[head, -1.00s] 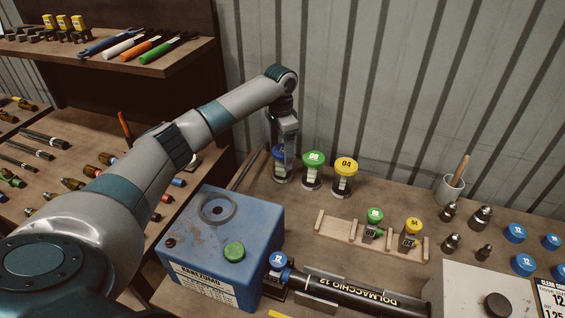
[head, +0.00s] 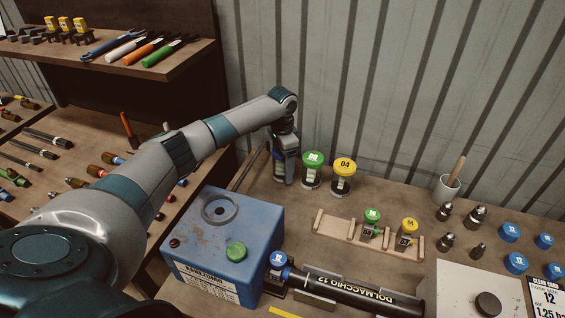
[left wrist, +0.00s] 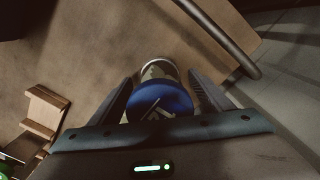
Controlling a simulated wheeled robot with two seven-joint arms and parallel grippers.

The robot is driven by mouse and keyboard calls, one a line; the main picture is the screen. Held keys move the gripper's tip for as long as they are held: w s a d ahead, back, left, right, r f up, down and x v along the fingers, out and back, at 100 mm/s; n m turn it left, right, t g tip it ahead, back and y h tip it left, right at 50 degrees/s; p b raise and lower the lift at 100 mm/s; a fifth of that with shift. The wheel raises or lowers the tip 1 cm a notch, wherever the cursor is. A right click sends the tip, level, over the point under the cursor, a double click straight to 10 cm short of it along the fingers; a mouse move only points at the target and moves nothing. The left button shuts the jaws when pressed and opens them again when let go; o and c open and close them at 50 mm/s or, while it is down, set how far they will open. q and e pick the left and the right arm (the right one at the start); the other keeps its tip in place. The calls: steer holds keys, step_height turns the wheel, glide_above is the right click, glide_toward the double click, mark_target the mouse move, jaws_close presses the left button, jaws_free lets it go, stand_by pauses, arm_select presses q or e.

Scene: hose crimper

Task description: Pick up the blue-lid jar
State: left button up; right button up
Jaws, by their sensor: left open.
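The blue-lid jar (left wrist: 160,101) shows in the left wrist view, its blue lid between the two fingers of my left gripper (left wrist: 163,95). The fingers are open, one on each side of the lid; I cannot tell whether either touches it. In the head view my left gripper (head: 285,168) points down over the jar's place at the back of the bench and hides most of the jar. My right gripper is not in view.
A green-lid jar (head: 313,169) and a yellow-lid jar (head: 343,178) stand close to the right of my left gripper. A wooden rack (head: 330,232) and a blue machine (head: 215,250) are nearer.

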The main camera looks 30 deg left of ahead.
arm_select(q)
steer(key=c, duration=1.2)
steer(key=shift+r, duration=0.15)
steer(key=shift+r+b, duration=0.4)
steer(key=shift+r, duration=0.15)
step_height(320, 180, up, 8)
steer(key=b, duration=0.2)
steer(key=shift+f+b, duration=0.25)
steer(key=shift+b, duration=0.1)
steer(key=shift+r, duration=0.65)
